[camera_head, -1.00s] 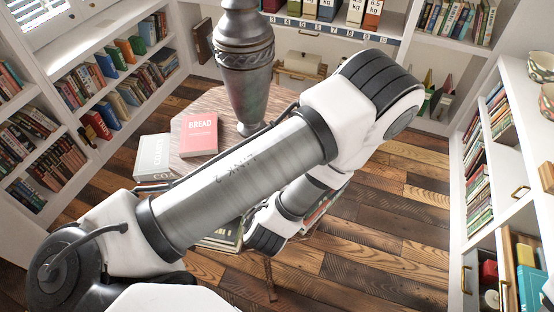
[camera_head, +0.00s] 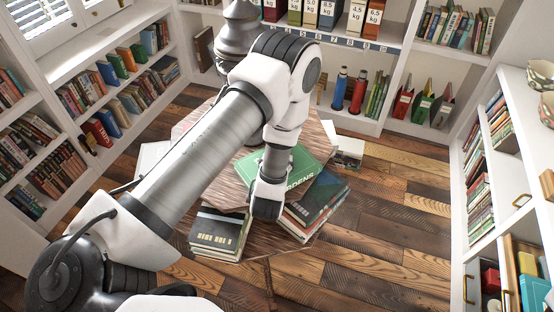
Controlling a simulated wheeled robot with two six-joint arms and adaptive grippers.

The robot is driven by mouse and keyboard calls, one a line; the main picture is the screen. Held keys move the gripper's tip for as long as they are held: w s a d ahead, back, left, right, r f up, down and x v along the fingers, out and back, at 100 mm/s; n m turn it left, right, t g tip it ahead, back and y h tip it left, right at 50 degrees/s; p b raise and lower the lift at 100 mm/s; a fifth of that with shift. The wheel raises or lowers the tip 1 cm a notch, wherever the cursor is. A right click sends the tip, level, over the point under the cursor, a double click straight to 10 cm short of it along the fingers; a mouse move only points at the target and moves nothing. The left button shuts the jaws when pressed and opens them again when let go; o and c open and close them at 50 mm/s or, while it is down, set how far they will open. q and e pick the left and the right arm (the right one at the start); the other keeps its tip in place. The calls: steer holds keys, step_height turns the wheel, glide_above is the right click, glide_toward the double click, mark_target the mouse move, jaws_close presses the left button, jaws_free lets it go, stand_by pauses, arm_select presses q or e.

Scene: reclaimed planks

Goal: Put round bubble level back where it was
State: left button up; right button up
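I cannot make out a round bubble level in this view. My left arm comes in from the lower left and reaches across the wooden table (camera_head: 198,115). Its wrist hangs over the books on the table, beside a green book (camera_head: 312,166). I see no fingers of my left gripper; they are out of sight beyond the wrist. My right arm and gripper do not show.
Book stacks stand at the table's front, one at left (camera_head: 220,236) and one at right (camera_head: 318,207). A dark metal vase (camera_head: 236,35) is partly behind my arm. Plank floor (camera_head: 390,220) is clear at right.

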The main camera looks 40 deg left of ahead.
arm_select(q)
steer(key=shift+s+d+f, duration=0.1)
steer(key=shift+f, duration=0.05)
steer(key=o, duration=1.3)
steer(key=shift+o, duration=0.2)
steer(key=shift+r, duration=0.3)
steer(key=b+v, duration=0.1)
steer(key=v, duration=1.1)
steer(key=shift+f, duration=0.2)
